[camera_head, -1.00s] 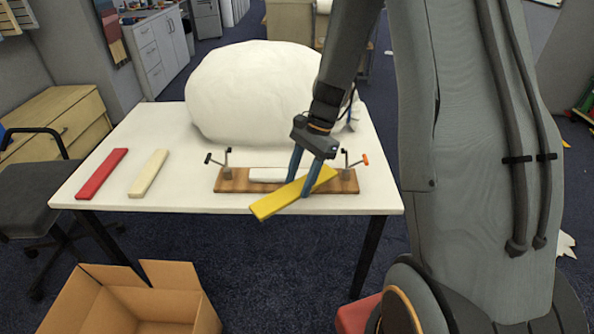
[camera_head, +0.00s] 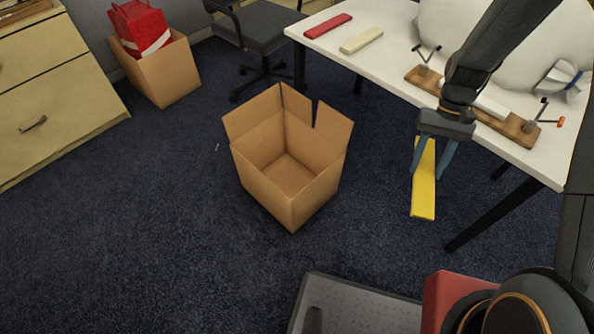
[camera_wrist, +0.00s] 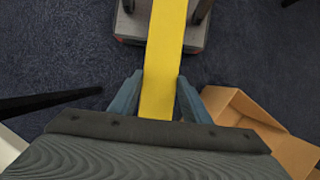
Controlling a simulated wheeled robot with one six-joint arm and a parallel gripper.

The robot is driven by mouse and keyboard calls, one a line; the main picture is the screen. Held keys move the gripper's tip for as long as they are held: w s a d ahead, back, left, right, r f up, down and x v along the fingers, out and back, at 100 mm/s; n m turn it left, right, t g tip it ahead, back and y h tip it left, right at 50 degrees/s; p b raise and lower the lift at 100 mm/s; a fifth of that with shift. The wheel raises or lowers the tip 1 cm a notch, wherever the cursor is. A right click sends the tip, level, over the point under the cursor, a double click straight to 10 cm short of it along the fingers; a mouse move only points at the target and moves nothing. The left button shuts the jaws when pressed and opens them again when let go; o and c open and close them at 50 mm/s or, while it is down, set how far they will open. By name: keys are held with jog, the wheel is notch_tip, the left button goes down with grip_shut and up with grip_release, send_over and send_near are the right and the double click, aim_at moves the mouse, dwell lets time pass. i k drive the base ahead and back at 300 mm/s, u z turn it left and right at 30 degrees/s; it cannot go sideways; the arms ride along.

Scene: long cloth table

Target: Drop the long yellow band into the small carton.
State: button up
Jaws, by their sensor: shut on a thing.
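The long yellow band (camera_head: 424,190) is held in my gripper (camera_head: 433,172), clear of the table's front edge and above the floor. In the wrist view the yellow band (camera_wrist: 165,60) runs between the two blue fingers of my gripper (camera_wrist: 160,97). An open, empty carton (camera_head: 288,160) stands on the floor left of my gripper, flaps up. Its edge also shows at the lower right of the wrist view (camera_wrist: 262,125). A second carton (camera_head: 160,75) at the upper left holds a red bag (camera_head: 140,28).
The white table (camera_head: 375,62) carries a red bar (camera_head: 320,26), a cream bar (camera_head: 362,40), a wooden board with clamps (camera_head: 510,124) and a large white bulky form. A dark chair (camera_head: 262,30) stands behind the carton. Dark carpet around the carton is clear.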

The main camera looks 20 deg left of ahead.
aim_at(291, 187)
jog(key=u, duration=2.9)
jog(key=k, duration=1.45)
jog(key=z, duration=1.25)
jog(key=i, duration=1.65)
jog(key=u, duration=0.05)
